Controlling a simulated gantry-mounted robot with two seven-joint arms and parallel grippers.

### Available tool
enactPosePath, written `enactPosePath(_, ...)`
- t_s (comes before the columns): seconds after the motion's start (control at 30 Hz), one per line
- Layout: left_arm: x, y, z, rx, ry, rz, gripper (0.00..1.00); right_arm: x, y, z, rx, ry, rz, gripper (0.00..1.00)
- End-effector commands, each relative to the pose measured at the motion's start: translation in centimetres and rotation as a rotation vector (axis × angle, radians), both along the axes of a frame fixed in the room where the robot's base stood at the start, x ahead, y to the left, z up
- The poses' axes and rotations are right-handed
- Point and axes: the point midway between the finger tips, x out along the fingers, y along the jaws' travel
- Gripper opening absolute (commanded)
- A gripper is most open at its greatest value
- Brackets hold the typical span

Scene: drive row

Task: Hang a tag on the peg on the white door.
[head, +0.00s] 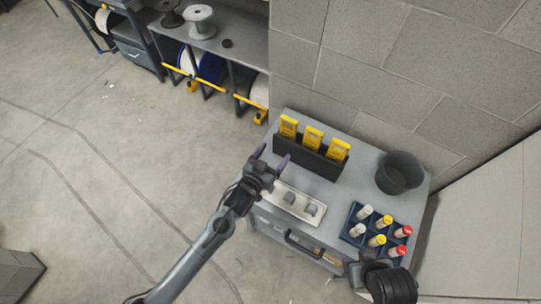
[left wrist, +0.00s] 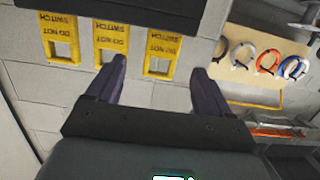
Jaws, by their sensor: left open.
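Three yellow tags stand in a row in a black holder (head: 318,163) on a grey cart: left tag (head: 288,127), middle tag (head: 312,138) and right tag (head: 338,150). My left gripper (head: 271,156) is open and empty, just left of the holder, pointing toward the tags. In the left wrist view the tags look upside down, lettered "DO NOT SWITCH". One tag (left wrist: 163,44) appears between and beyond the open fingers (left wrist: 158,70), not gripped. A dark part at the bottom right seems to be my right arm; its fingers are not clear. No peg is visible.
The cart (head: 345,194) also holds a dark round bin (head: 400,172), a blue crate (head: 352,231) of several bottles, and a pale tray (head: 298,203) with small grey pieces. A block wall (head: 385,70) is behind; a pale panel (head: 485,220) is at right.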

Motion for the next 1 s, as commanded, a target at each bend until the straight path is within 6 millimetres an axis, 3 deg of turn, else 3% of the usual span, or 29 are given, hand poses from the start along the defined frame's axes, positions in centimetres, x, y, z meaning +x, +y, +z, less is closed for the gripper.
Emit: enactPosePath(1.0,8.7,-4.0,-1.4,-0.001,-0.007,0.002,0.81,0.2,0.4,-7.7,0.014,-0.006,-0.005,0.53)
